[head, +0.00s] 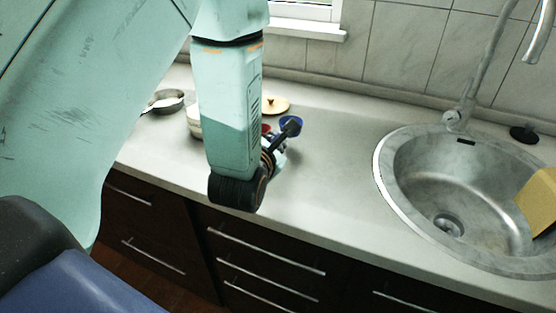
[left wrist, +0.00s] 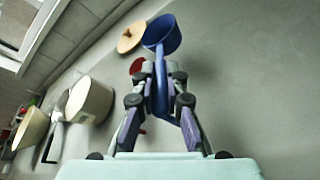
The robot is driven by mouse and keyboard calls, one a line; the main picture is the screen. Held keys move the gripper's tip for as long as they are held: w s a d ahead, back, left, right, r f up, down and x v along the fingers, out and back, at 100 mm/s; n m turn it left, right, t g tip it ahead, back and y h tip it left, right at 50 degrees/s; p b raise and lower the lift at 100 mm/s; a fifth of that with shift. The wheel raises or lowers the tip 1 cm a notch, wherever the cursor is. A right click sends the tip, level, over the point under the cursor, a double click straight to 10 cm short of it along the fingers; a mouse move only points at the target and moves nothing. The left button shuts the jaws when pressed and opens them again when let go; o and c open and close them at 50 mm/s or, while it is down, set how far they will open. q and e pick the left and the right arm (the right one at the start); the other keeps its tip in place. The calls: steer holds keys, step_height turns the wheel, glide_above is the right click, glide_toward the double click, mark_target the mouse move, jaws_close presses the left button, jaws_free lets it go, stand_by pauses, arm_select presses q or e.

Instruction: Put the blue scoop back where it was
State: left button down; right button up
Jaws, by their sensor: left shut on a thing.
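The blue scoop (head: 292,122) shows in the head view just beyond my left forearm, over the counter. In the left wrist view the scoop (left wrist: 168,41) has its cup at the top, with its handle running down between the fingers. My left gripper (left wrist: 161,72) is shut on that handle. In the head view my left gripper (head: 276,148) is partly hidden behind my arm. I cannot tell whether the scoop touches the counter. My right gripper is in neither view.
A round wooden lid (left wrist: 131,37) and a red object (left wrist: 137,66), partly hidden by a finger, are beside the scoop. Cream pots (left wrist: 91,101) stand to the left. A sink (head: 385,185) with a yellow block (head: 539,202) is at right. Counter between is clear.

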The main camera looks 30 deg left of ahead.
arm_select(q)
steer(key=shift+d+f, duration=0.15)
steer(key=shift+f, duration=0.1)
steer(key=shift+s+f, duration=0.1)
steer(key=shift+f, duration=0.15)
steer(key=shift+s+a+f+b, duration=0.15)
steer(key=shift+f+b, duration=0.1)
steer(key=shift+f, duration=0.4)
steer(key=shift+s+a+f+b, duration=0.1)
steer(key=shift+f+b, duration=0.1)
steer(key=shift+f, duration=0.4)
steer(key=shift+w+f, duration=0.15)
steer(key=shift+f, duration=0.15)
steer(key=shift+w+d, duration=0.15)
steer(key=shift+w, duration=0.05)
steer(key=shift+s+f, duration=0.15)
steer(key=shift+s, duration=0.1)
steer(key=c, duration=1.7)
jaws_free()
steer(key=shift+c, duration=0.2)
steer(key=o, duration=0.3)
steer(key=shift+w, duration=0.2)
steer(key=shift+o, duration=0.2)
